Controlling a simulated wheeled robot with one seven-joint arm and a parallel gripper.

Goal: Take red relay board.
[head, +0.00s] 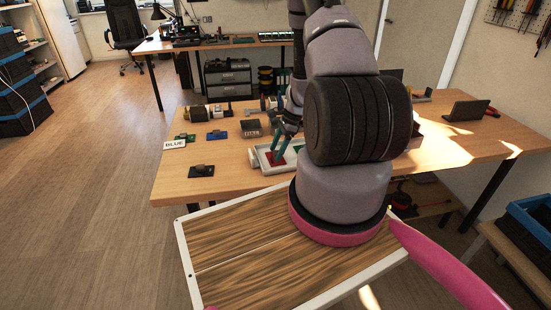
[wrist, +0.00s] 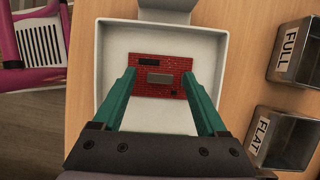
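The red relay board (wrist: 160,76) lies flat in a white open tray (wrist: 101,60), with a grey block and dark parts on its face. In the head view a bit of the red board (head: 271,159) shows inside the tray (head: 256,161) on the workbench, partly hidden by my gripper and arm. My gripper (wrist: 159,77) has green fingers that stand apart over the tray, one toward each side end of the board. Nothing is held. Whether the fingertips touch the board I cannot tell.
In the head view, a BLUE label (head: 174,144), a blue board (head: 217,135) and a black item (head: 201,171) lie left on the bench. A laptop (head: 467,110) stands right.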

